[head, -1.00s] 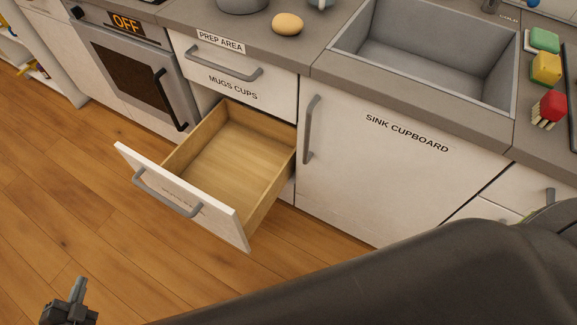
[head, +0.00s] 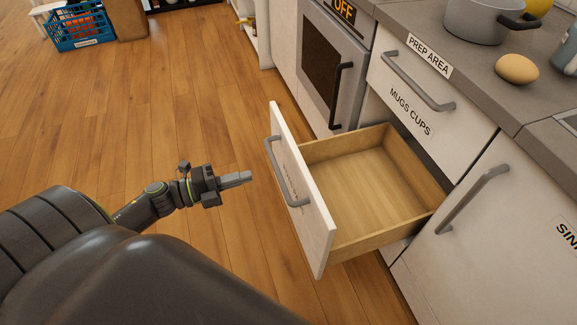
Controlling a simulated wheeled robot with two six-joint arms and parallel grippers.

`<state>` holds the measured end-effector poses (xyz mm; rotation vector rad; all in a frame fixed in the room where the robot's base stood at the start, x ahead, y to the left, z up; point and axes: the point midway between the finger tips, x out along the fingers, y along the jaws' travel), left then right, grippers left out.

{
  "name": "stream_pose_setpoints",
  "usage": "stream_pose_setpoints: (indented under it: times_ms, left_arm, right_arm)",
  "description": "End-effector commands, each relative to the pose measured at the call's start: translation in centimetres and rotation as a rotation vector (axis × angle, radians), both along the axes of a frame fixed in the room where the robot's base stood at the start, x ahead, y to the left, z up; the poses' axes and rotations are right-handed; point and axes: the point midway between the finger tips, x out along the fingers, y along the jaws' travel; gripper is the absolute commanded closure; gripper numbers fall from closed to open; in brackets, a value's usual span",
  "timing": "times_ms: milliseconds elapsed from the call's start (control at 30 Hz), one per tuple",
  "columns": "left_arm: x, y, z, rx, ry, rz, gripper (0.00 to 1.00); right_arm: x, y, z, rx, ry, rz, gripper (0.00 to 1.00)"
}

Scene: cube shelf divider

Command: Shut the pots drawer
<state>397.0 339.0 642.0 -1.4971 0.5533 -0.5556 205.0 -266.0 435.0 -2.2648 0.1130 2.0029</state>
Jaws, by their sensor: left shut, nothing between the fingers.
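An open lower drawer (head: 365,195) stands pulled out below the drawer labelled MUGS CUPS (head: 410,108). It is empty inside, with pale wooden walls. Its white front (head: 310,210) carries a grey bar handle (head: 285,172); the lettering on it is too small to read. My left gripper (head: 248,177) is shut and empty. It is to the left of the drawer front in the picture, pointing towards the handle with a gap between them. My right gripper is not in view.
The oven (head: 325,60) stands beyond the drawer, and the sink cupboard (head: 480,220) is on the near side. A pot (head: 478,22) and a bread-like oval item (head: 516,69) sit on the counter. A blue crate (head: 82,30) stands far left. Wooden floor (head: 130,110) left of the drawer is clear.

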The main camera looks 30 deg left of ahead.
Motion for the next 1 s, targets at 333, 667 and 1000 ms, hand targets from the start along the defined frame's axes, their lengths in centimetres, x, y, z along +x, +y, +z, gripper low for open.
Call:
stream_pose_setpoints:
  times_ms: [333, 667, 1000]
  left_arm:
    - [5.0, -4.2, 0.1, -0.005, -0.003, 0.002, 1.0]
    - [8.1, -6.9, 0.0, -0.004, 0.0, 0.003, 1.0]
    - [8.4, -7.2, -0.1, -0.001, 0.002, 0.002, 1.0]
  right_arm:
    - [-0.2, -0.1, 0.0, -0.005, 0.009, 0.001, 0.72]
    - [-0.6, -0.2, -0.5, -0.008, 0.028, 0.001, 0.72]
    - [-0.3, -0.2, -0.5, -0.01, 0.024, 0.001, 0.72]
